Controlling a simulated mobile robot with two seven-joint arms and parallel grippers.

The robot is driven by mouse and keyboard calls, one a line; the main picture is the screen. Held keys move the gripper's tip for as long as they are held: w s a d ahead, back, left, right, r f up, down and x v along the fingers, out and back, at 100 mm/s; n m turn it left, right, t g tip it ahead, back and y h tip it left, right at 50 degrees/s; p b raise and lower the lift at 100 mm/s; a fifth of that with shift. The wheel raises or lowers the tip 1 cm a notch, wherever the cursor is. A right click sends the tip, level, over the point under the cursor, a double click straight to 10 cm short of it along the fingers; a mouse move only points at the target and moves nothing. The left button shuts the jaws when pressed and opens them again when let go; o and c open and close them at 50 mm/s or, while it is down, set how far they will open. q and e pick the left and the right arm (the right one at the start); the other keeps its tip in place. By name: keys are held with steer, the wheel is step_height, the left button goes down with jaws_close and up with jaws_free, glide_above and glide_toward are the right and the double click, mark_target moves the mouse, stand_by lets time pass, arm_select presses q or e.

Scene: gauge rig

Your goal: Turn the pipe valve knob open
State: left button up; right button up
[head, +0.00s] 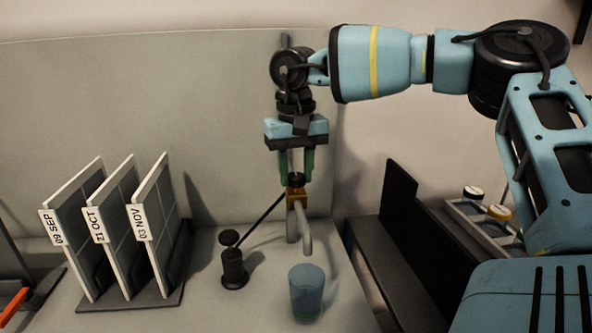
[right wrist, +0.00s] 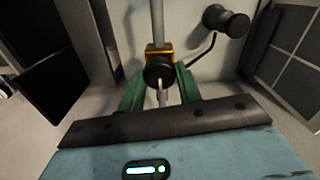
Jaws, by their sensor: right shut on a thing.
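The pipe valve has a dark round knob (head: 296,180) on top of a brass-coloured body (head: 297,197), on a grey bent pipe (head: 306,232). My right gripper (head: 296,172) points down from above with its green fingers on either side of the knob, shut on it. In the right wrist view the knob (right wrist: 160,72) sits between the two fingers (right wrist: 160,88), with the brass body (right wrist: 158,51) behind it. The fingers partly hide the knob's sides. My left gripper is not in view.
A black post (head: 233,268) stands left of the pipe, with a thin rod slanting towards the valve. A blue cup (head: 307,291) stands below the spout. A rack of dated panels (head: 130,295) is at left. A dark tray (head: 400,275) and jars (head: 500,212) are at right.

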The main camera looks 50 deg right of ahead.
mark_target(296, 176)
steer(key=shift+r, duration=0.1)
steer(key=o, duration=1)
step_height(296, 176, up, 8)
steer(key=shift+f, duration=0.1)
stand_by(0.4)
